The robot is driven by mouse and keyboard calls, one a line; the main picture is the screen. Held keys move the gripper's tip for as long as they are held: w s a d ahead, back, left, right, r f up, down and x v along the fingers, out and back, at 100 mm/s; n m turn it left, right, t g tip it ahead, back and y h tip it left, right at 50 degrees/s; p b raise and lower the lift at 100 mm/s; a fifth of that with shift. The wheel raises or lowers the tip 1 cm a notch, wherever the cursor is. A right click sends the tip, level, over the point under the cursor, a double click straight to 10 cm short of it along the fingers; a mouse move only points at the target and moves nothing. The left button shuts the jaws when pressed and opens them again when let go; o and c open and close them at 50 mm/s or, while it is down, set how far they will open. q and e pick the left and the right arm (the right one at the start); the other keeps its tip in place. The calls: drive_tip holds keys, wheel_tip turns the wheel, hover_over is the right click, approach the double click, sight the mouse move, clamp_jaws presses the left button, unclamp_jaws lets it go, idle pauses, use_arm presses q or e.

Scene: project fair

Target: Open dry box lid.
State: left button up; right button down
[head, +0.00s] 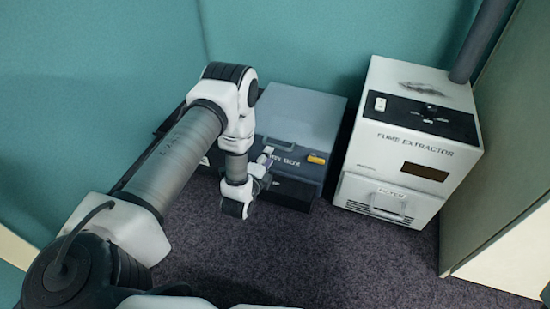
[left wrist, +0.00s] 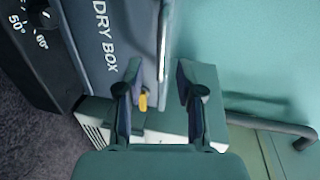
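The dry box (head: 305,115) is a grey-blue box at the back centre of the head view, with lettering and a yellow-orange latch (head: 317,158) on its front. Its lid looks shut. In the left wrist view the lettered front of the box (left wrist: 92,60) fills the upper left, and the latch (left wrist: 143,102) shows beside a finger. My left gripper (head: 262,170) is at the left part of the box front, near its upper edge. In the left wrist view its fingers (left wrist: 158,100) are apart; one overlaps the box front. Contact cannot be told. My right gripper is out of view.
A white fume extractor (head: 410,150) with a pipe (head: 480,40) stands close to the right of the box. Teal panels (head: 290,40) rise behind, and a panel (head: 500,130) stands at the right. The dark carpet (head: 300,250) in front is clear.

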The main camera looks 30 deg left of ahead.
sight(275, 146)
use_arm(q)
drive_tip(key=b+x, duration=0.3)
drive_tip(key=x, duration=0.4)
drive_tip(key=shift+w, duration=0.1)
clamp_jaws()
